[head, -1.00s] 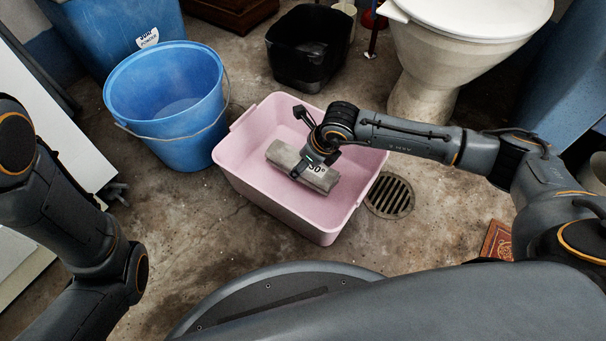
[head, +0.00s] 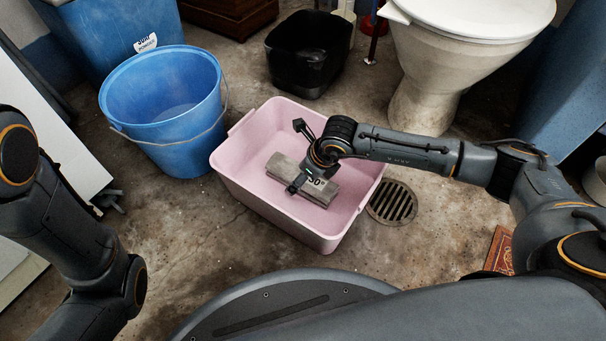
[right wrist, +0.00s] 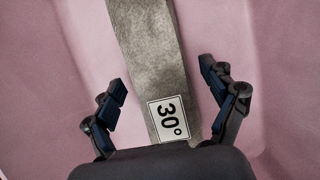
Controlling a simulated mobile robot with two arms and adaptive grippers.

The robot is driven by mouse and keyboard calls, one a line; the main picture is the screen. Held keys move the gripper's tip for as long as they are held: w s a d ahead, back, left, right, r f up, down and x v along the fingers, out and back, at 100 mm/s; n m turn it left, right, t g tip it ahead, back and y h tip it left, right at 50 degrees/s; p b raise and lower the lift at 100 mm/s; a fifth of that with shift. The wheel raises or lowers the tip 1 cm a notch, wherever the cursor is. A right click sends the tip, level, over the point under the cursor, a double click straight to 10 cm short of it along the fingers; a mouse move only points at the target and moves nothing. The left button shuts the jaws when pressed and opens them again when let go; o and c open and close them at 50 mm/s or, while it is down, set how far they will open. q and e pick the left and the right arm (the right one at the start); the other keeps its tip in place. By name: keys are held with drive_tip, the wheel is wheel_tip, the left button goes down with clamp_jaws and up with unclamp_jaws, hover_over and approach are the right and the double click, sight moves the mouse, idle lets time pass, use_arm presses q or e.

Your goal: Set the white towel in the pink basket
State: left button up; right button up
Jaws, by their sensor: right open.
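The white towel, greyish in this light, is a folded strip with a "30°" label (head: 283,166). It lies inside the pink basket (head: 231,180), apparently on its floor. The towel also shows in the right wrist view (right wrist: 150,45), with pink basket surface (right wrist: 60,110) on both sides. My right gripper (head: 297,186) is inside the basket over the towel and hides part of it. In the right wrist view its fingers (right wrist: 165,92) are spread on either side of the towel, with a gap to each edge. My left arm shows at the left, but its gripper is out of view.
A blue bucket (head: 160,95) stands close to the basket's left. A black bin (head: 308,50) is behind it, and a white toilet (head: 440,60) is at the back right. A floor drain (head: 392,202) lies right of the basket. Floor in front of the basket is clear.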

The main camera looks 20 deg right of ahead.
drive_tip(key=p+v, duration=0.9)
drive_tip(key=v, duration=0.3)
